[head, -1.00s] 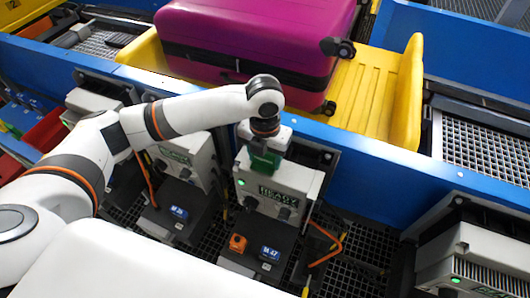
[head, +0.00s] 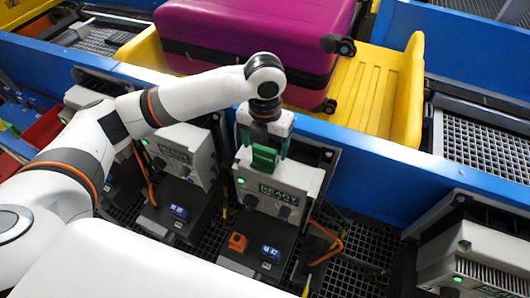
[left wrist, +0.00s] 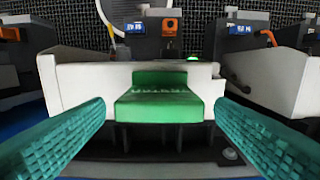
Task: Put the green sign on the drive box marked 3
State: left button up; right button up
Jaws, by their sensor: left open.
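The green sign (head: 265,158) sits on the top edge of a light grey drive box (head: 305,178) with a lit display, in the middle of the head view. In the left wrist view the sign (left wrist: 158,103) stands on the pale housing (left wrist: 85,82). My left gripper (head: 264,138) is just above and behind the sign. Its teal fingers (left wrist: 160,125) are spread wide, one on each side of the sign with gaps between, so they do not hold it. I cannot make out a number 3 on the box. My right gripper is out of view.
Another drive box (head: 182,150) stands to the left and one (head: 470,255) at the right. A blue rail (head: 375,160) runs behind them. Beyond it a yellow tray (head: 405,100) carries a purple suitcase (head: 250,35). Orange cables loop beside the boxes.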

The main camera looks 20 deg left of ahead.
aim_at(265, 148)
pick_arm(q)
notch_tip(265, 148, up, 8)
jog(key=shift+r+b, duration=0.25)
jog(key=shift+b, duration=0.45)
